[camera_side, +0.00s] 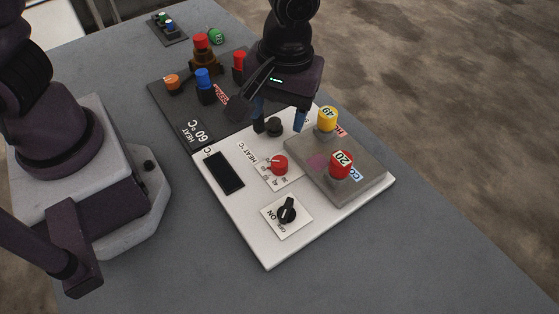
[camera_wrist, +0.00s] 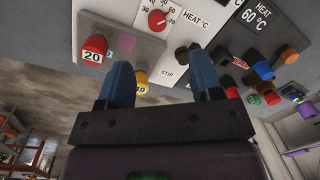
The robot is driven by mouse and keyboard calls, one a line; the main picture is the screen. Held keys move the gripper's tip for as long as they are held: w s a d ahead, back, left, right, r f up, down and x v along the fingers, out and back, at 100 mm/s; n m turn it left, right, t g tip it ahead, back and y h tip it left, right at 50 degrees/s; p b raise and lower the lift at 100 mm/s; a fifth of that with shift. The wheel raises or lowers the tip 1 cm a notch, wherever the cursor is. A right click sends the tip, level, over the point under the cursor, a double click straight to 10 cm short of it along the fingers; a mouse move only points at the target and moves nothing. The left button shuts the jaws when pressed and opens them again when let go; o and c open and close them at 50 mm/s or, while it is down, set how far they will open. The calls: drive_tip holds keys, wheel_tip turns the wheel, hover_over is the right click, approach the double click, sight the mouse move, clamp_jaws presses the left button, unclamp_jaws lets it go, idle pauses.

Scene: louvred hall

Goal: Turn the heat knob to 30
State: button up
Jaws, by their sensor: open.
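The heat knob (camera_side: 279,165) is a red dial on the white control panel (camera_side: 232,209), with a printed scale and "HEAT °C" beside it. It also shows at the top of the wrist view (camera_wrist: 157,20), with scale numbers around it. My gripper (camera_side: 280,120) is over the far part of the panel, beyond the heat knob in the side view. Its blue fingers are apart and nothing is between them in the wrist view (camera_wrist: 163,84). A black knob (camera_side: 274,127) is close to the fingers in the side view. The heat knob is not touched.
A grey block (camera_side: 372,189) on the panel bears a red cap marked 20 (camera_side: 341,165) and a yellow cap marked 49 (camera_side: 327,120). A black ON/OFF switch (camera_side: 287,211) and a dark display (camera_side: 224,172) flank the knob. A dark "HEAT 60 °C" panel (camera_side: 172,112) with coloured parts lies behind.

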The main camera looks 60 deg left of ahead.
sight(280, 162)
drive_tip(key=shift+w+a+f+m+t+h, duration=0.1)
drive_tip(key=shift+w+a+f+m+t, duration=0.1)
drive_tip(key=shift+f+m, duration=1.65)
drive_tip(key=shift+w+a+f+m+t+h, duration=0.2)
drive_tip(key=shift+f+m, duration=0.4)
drive_tip(key=shift+f, duration=2.4)
drive_tip(key=shift+w+a+f+m, duration=0.2)
drive_tip(key=shift+f+m, duration=1.05)
drive_tip(key=shift+f, duration=1.2)
clamp_jaws()
